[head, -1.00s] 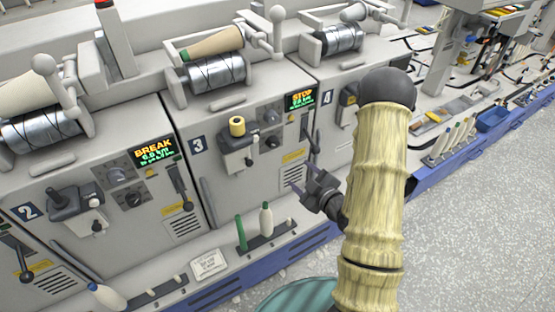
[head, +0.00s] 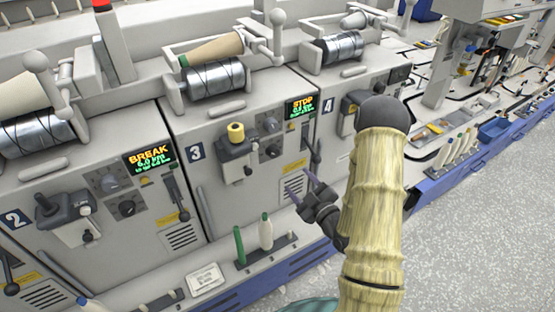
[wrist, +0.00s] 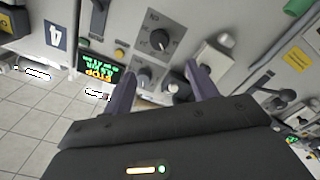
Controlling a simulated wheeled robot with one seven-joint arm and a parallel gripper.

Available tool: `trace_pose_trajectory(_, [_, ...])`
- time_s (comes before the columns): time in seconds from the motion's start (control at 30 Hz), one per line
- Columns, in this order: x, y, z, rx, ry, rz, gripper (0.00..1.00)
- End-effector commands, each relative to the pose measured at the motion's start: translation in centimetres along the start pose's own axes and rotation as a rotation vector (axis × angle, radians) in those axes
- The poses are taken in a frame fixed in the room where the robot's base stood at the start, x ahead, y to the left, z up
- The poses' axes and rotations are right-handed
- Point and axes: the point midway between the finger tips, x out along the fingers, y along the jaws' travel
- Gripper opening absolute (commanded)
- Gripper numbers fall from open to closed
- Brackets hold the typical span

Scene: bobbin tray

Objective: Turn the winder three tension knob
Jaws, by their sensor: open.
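Winder three, with its number 3 plate (head: 196,152), is the middle panel in the head view. Two round knobs sit below its STOP display (head: 300,106): an upper grey knob (head: 270,125) and a lower darker knob (head: 271,150). I cannot read which is the tension knob. My gripper (head: 299,186) is open and empty, below and right of the knobs, apart from them. In the wrist view, which is turned over, my gripper (wrist: 163,70) spans the area of the lower knob (wrist: 160,38) and the upper knob (wrist: 143,75).
A yellow-topped bobbin holder (head: 236,145) juts out left of the knobs. Winder four's number plate (head: 327,105) is to the right. Open floor (head: 480,230) lies at right.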

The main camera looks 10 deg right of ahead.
Motion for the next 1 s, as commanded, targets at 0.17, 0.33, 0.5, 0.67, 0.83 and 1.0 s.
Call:
trace_pose_trajectory(0.17, [3.3, 0.1, -0.2, 0.0, 0.003, 0.001, 0.58])
trace_pose_trajectory(0.33, [6.3, 0.1, -0.1, 0.0, 0.003, 0.001, 0.58])
trace_pose_trajectory(0.5, [9.3, 0.1, -0.1, 0.0, 0.001, 0.001, 0.58])
trace_pose_trajectory(0.67, [11.8, 0.1, -0.1, 0.001, 0.0, 0.001, 0.58])
trace_pose_trajectory(0.83, [13.2, 0.1, 0.0, 0.002, -0.001, 0.001, 0.58])
trace_pose_trajectory(1.0, [13.4, 0.1, 0.0, 0.003, -0.002, 0.001, 0.58])
